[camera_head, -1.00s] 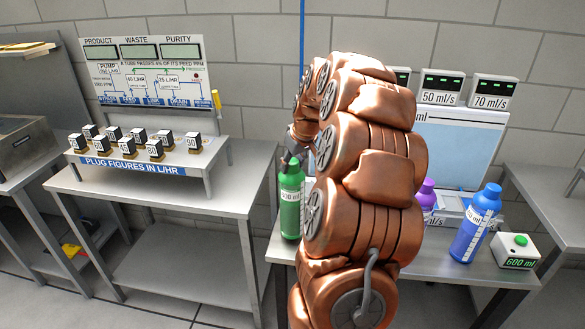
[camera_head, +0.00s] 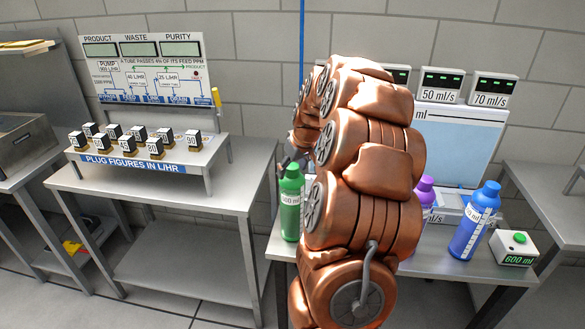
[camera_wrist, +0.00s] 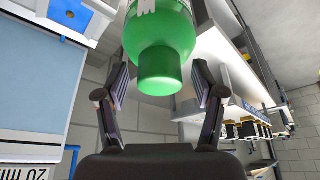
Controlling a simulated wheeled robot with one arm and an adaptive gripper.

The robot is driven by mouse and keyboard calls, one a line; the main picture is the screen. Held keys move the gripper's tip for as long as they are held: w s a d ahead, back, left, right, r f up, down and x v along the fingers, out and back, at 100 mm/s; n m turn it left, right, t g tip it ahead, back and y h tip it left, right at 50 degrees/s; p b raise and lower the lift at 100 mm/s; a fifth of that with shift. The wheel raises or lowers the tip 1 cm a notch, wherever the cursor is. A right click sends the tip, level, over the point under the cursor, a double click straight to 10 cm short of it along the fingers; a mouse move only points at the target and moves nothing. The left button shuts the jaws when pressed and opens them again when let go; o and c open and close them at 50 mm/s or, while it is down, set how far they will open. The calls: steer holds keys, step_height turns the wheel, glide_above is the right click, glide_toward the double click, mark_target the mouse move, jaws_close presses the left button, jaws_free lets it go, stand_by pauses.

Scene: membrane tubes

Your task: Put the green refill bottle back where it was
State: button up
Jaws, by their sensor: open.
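The green refill bottle (camera_head: 290,203) stands upright at the left end of the right-hand table in the head view. Its white label shows on its side. In the wrist view the green bottle (camera_wrist: 160,45) is ahead, its cap pointing toward my gripper. My gripper (camera_wrist: 160,85) is open, with one finger on each side of the cap, apart from it. In the head view my gripper (camera_head: 291,160) is just above the bottle's cap, partly hidden by my arm.
A purple bottle (camera_head: 424,195) and a blue bottle (camera_head: 474,222) stand on the same table (camera_head: 430,262). A box with a green button (camera_head: 515,248) sits at its right end. A table with number plugs (camera_head: 135,146) is to the left. My arm hides the table's middle.

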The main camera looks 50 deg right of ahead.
steer(key=shift+r, duration=0.25)
steer(key=b+v, duration=0.3)
steer(key=v, duration=0.8)
steer(key=shift+r, duration=0.4)
steer(key=shift+s+a, duration=0.1)
steer(key=shift+a, duration=0.05)
steer(key=s+a+f+n+g+y, duration=0.1)
steer(key=s+a+f+g, duration=0.15)
steer(key=a, duration=1.05)
steer(key=s+a+f+n+g+y, duration=0.1)
steer(key=s+a+f, duration=0.2)
steer(key=a, duration=1)
steer(key=s+a+f+g, duration=0.1)
steer(key=s+a+f, duration=0.1)
steer(key=s, duration=0.4)
steer(key=s+a+f+g, duration=0.1)
steer(key=s+a+f, duration=0.2)
steer(key=s+a, duration=0.2)
steer(key=s+a+f+g+h, duration=0.1)
steer(key=s+a+f, duration=0.2)
steer(key=s, duration=0.6)
steer(key=shift+a, duration=0.2)
steer(key=shift+s+f, duration=0.1)
steer(key=shift+f, duration=0.05)
